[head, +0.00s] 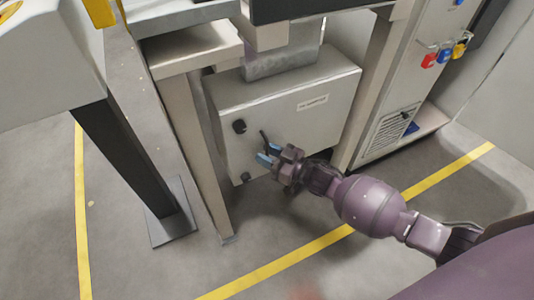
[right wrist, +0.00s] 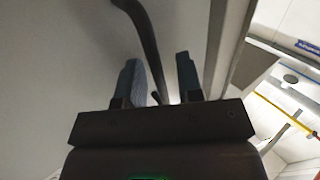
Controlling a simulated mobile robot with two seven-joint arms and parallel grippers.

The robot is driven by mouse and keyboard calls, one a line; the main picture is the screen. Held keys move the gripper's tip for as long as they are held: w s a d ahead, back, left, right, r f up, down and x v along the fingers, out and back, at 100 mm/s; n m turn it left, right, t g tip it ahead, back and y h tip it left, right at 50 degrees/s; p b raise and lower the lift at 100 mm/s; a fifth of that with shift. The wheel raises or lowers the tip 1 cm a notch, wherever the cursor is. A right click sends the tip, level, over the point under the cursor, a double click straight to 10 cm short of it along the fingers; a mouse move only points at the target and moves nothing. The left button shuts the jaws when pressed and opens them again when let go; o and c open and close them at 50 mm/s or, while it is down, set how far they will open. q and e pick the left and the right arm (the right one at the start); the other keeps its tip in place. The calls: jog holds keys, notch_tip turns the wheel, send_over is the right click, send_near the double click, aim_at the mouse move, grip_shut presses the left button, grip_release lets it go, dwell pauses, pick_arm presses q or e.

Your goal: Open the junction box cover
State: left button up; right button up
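The junction box (head: 290,115) is a pale grey cabinet mounted low under a bench frame, and its cover looks closed. A dark handle (head: 264,138) stands out from the cover's left part, between two black latches, an upper one (head: 239,126) and a lower one (head: 246,177). My right gripper (head: 269,154) is at the handle, with its blue fingers apart. In the right wrist view, the dark curved bar of the handle (right wrist: 147,38) runs down between the two fingers (right wrist: 160,78), with a narrow gap on each side. My left gripper is out of view.
A bench leg (head: 197,150) stands just left of the box and another post (head: 362,85) to its right. A cabinet with coloured padlocks (head: 444,54) stands at the right. Floor with yellow lines (head: 330,238) is clear in front.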

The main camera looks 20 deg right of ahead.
jog(key=shift+c, duration=0.5)
grip_shut()
